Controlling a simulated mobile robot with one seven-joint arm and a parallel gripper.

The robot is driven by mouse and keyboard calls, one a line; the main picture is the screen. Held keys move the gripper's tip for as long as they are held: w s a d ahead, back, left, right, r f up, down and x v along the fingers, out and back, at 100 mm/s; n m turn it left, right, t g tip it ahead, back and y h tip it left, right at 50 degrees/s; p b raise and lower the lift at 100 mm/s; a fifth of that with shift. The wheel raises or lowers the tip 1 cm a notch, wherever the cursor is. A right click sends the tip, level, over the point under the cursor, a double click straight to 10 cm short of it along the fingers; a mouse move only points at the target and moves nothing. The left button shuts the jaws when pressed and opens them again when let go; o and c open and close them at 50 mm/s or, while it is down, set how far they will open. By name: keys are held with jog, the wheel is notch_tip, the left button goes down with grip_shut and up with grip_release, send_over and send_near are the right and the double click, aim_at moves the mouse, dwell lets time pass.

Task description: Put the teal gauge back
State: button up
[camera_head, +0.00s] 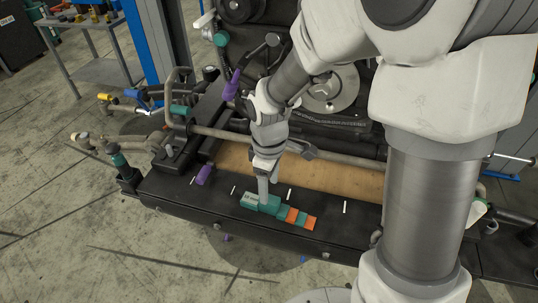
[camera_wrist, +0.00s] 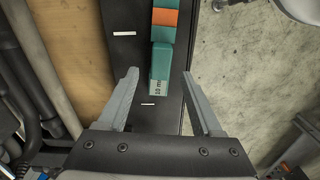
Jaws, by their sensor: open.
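The teal gauge (camera_head: 283,211) is a stepped bar with teal and orange bands, lying on the black ledge (camera_head: 190,200). In the wrist view the gauge (camera_wrist: 161,62) shows its teal end, marked "10 m" with the rest unclear, toward my gripper. My gripper (camera_wrist: 160,74) is open, with one finger on each side of that end and visible gaps between. In the head view my gripper (camera_head: 264,199) points down at the left part of the gauge and hides some of it.
White marks (camera_head: 289,194) run along the ledge. A wooden board (camera_head: 335,176) lies behind it, with a metal pipe (camera_head: 350,160) and dark engine parts beyond. A purple-handled piece (camera_head: 204,174) is to the left. The concrete floor (camera_head: 160,260) in front is mostly clear.

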notch_tip(320, 180, up, 11)
jog(key=s+d+r+m+t, duration=0.5)
jog(key=s+d+r+m, duration=0.4)
jog(key=s+m, duration=0.3)
jog(key=shift+s+d+m+t, duration=0.3)
jog(key=shift+d+m, duration=0.1)
jog(key=shift+d, duration=0.5)
dwell(0.8)
